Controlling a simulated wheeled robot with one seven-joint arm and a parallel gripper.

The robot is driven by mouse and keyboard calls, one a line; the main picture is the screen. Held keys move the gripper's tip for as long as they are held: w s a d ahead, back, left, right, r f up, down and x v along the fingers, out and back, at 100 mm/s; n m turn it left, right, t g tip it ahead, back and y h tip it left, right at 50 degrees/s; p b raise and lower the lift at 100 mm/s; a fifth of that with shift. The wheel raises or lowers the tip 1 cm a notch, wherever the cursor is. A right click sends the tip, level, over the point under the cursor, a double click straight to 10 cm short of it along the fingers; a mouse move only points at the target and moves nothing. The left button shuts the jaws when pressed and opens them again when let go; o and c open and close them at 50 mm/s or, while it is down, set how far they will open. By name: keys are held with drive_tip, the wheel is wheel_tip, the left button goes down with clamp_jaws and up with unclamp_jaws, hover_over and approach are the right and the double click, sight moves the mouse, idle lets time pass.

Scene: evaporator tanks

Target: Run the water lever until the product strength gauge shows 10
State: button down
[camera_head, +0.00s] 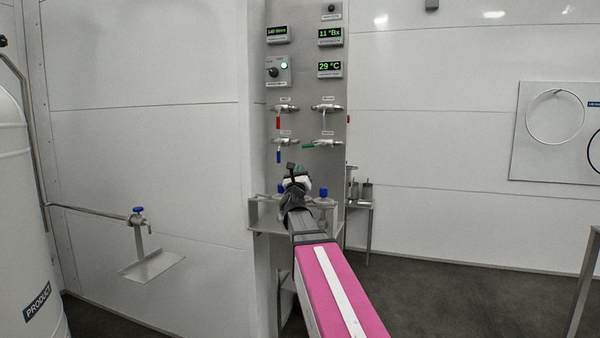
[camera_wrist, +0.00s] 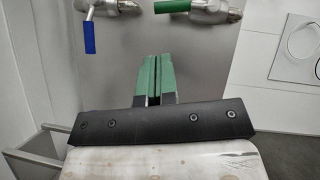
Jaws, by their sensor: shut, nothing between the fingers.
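The strength gauge (camera_head: 330,36) on the grey panel shows 11 °Bx in green digits. A blue lever (camera_head: 278,156) hangs straight down at the panel's lower left; it also shows in the wrist view (camera_wrist: 89,37). Its label is too small to read, so I cannot confirm that it is the water lever. My gripper (camera_head: 299,168) is in front of the panel, below and right of the blue lever and apart from it. In the wrist view, its green fingertips (camera_wrist: 151,76) are together with nothing between them.
A green lever (camera_head: 308,145) lies level to the right; a red lever (camera_head: 278,123) hangs above the blue one. A temperature display (camera_head: 330,69) reads 29 °C. A small shelf (camera_head: 262,217) juts out below the levers.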

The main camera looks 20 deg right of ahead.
drive_tip(key=c, duration=1.1)
unclamp_jaws()
drive_tip(key=shift+d, duration=0.1)
drive_tip(key=shift+w+d+r+n+y, duration=0.25)
drive_tip(key=shift+d+n+y, duration=0.1)
drive_tip(key=shift+n, duration=0.25)
drive_tip(key=n+g+y, duration=0.4)
drive_tip(key=n+y, duration=0.9)
drive_tip(key=n, duration=1)
approach(307, 146)
drive_tip(key=w, duration=0.3)
drive_tip(key=w+a, duration=0.1)
drive_tip(key=w, duration=0.3)
drive_tip(key=w+a, duration=0.1)
drive_tip(key=w, duration=0.3)
drive_tip(key=shift+r, duration=0.15)
clamp_jaws()
